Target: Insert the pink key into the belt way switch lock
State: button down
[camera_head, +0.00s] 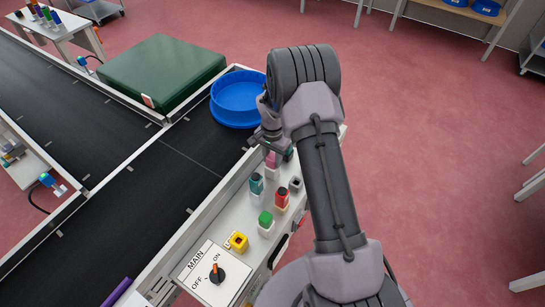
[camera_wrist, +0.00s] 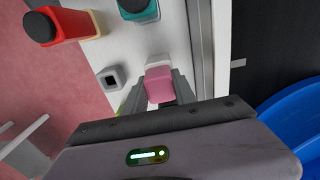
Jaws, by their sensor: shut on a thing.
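The pink key (camera_wrist: 160,90) sits between the two fingers of my gripper (camera_wrist: 163,92) in the wrist view, and the fingers are shut on it. A pale base shows just beyond the pink part; I cannot tell whether it is part of the key or a holder under it. In the head view the pink key (camera_head: 271,160) shows below my gripper (camera_head: 275,154) at the far end of the white panel. A grey square socket with a dark opening (camera_wrist: 110,78) is left of the key in the wrist view, apart from it. This socket (camera_head: 295,184) is empty. No label identifies the belt way switch lock.
Teal (camera_head: 256,183), red (camera_head: 281,199), green (camera_head: 265,219) and yellow (camera_head: 238,242) blocks stand on the panel (camera_head: 205,245), near a MAIN rotary switch (camera_head: 216,273). A blue round bin (camera_head: 236,100) and a green box (camera_head: 162,70) are by the black conveyor (camera_head: 130,200).

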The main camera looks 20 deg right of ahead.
jog(key=shift+f, duration=0.2)
jog(key=c, duration=1)
grip_release()
